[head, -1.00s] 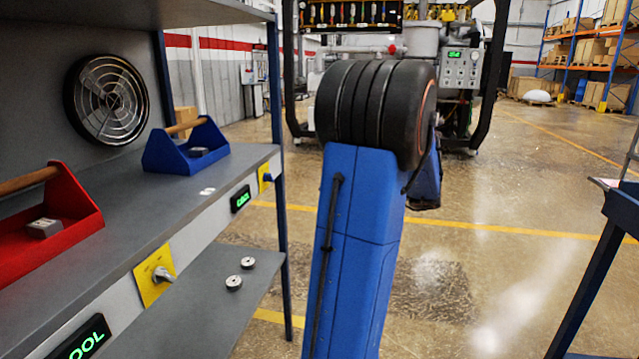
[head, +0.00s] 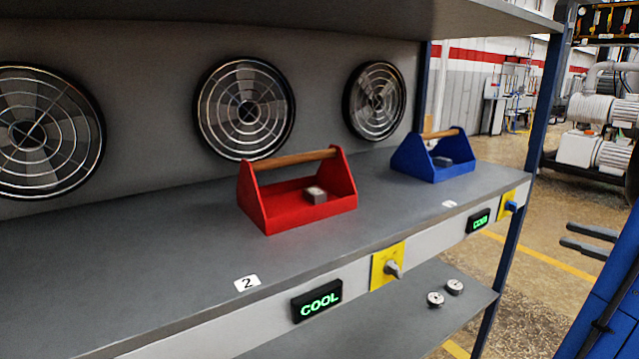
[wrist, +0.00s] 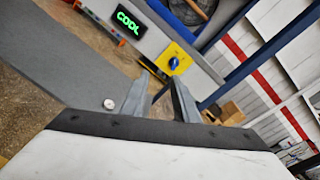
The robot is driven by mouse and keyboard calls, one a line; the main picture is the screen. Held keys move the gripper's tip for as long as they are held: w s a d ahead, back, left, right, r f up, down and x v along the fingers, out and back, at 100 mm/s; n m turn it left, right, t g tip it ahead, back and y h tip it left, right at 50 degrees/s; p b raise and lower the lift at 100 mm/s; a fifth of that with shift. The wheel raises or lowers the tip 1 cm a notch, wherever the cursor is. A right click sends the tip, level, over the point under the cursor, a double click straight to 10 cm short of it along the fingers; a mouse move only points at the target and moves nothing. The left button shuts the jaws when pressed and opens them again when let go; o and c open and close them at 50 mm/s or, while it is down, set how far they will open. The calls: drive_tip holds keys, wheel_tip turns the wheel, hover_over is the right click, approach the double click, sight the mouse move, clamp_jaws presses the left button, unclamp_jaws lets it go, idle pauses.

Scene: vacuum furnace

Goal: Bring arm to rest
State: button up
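My gripper (head: 566,234) shows at the right edge of the head view, beyond the right end of the workbench. Its two grey fingers are apart with nothing between them. In the wrist view, my gripper (wrist: 160,82) also has a gap between its fingers and holds nothing. A yellow switch plate (wrist: 175,60) with a blue knob is in view past the fingertips. Part of my blue arm shows at the lower right of the head view; the rest is out of frame.
The grey bench (head: 140,250) carries a red carrier (head: 290,212) and a blue carrier (head: 455,172), each with a grey block. Green "COOL" displays (head: 316,300) and yellow switch plates line its front. Small round discs (head: 436,299) lie on the lower shelf. Open floor lies right.

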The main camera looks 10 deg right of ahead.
drive_tip(key=w+a+f+n+g, duration=0.2)
drive_tip(key=a+n+g, duration=0.1)
drive_tip(key=a, duration=0.5)
drive_tip(key=w+a+f+n+g+y, duration=0.1)
drive_tip(key=a+f+n+g, duration=0.15)
drive_tip(key=a, duration=0.55)
drive_tip(key=w+a+f+n+g, duration=0.2)
drive_tip(key=a+g, duration=0.1)
drive_tip(key=a, duration=0.5)
drive_tip(key=s+a+f+n+g+h, duration=0.1)
drive_tip(key=s+a+f+n+h, duration=0.2)
drive_tip(key=s+a+n, duration=0.3)
drive_tip(key=s+a+f+n+g+h, duration=0.1)
drive_tip(key=s+a+f+n+h, duration=0.3)
drive_tip(key=a+n, duration=0.5)
drive_tip(key=shift+s+n+h, duration=0.8)
drive_tip(key=shift+s+n, duration=0.15)
drive_tip(key=shift+s, duration=0.2)
